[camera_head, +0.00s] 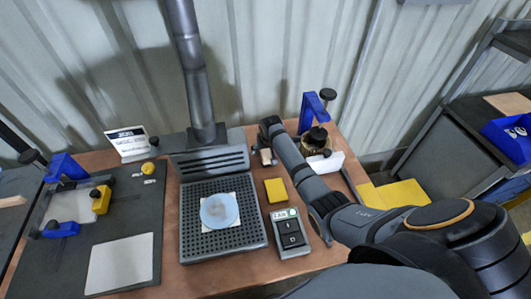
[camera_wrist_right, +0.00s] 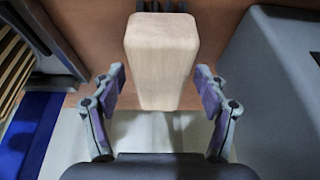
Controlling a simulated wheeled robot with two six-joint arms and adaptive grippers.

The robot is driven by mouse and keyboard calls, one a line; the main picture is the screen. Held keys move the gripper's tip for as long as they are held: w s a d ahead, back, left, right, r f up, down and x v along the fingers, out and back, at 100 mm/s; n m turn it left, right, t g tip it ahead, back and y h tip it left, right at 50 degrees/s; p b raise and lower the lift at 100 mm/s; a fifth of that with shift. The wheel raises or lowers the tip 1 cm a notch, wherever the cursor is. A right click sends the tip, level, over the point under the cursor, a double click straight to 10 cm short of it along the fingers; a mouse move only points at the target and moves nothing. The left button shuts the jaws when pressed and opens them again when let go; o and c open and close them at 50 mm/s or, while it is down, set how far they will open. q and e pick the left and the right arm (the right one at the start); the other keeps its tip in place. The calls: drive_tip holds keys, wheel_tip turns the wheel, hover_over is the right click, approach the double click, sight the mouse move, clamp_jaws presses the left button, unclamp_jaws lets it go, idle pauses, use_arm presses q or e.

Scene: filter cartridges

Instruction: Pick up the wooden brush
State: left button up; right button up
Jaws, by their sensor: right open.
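The wooden brush (camera_wrist_right: 161,58) has a pale wooden handle block, seen close up in the right wrist view, with dark bristles at its top edge. In the head view a small part of it (camera_head: 267,157) shows at the back of the bench, beside the grey arm link. My right gripper (camera_wrist_right: 160,80) is open, with one finger on each side of the handle's near part and a gap on both sides. In the head view the gripper is mostly hidden behind my arm. My left gripper is not in view.
A grey fume extractor (camera_head: 208,158) stands left of the brush. A yellow block (camera_head: 275,190) and a grey switch box (camera_head: 289,233) lie nearer. A blue stand (camera_head: 312,108) and a dark round-knobbed item (camera_head: 317,138) are close on the right.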

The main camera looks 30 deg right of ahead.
drive_tip(key=c, duration=1.3)
drive_tip(key=shift+c, duration=0.2)
drive_tip(key=shift+r, duration=0.2)
wheel_tip(320, 180, up, 3)
drive_tip(key=shift+w+f+b, duration=0.15)
drive_tip(key=shift+f+b, duration=0.05)
drive_tip(key=shift+b, duration=0.8)
drive_tip(key=s+r, duration=0.1)
drive_tip(key=r, duration=0.1)
drive_tip(key=s+r, duration=0.2)
drive_tip(key=s+a+r, duration=0.1)
drive_tip(key=s+r, duration=0.1)
drive_tip(key=shift+a+r+b, duration=0.1)
drive_tip(key=shift+r+b, duration=0.05)
drive_tip(key=shift+b, duration=0.2)
drive_tip(key=s+a+r+b, duration=0.1)
drive_tip(key=s+r, duration=0.3)
drive_tip(key=s, duration=0.5)
drive_tip(key=shift+a+r+b, duration=0.15)
drive_tip(key=shift+a+b, duration=0.25)
drive_tip(key=shift+a, duration=0.25)
drive_tip(key=shift+w, duration=0.1)
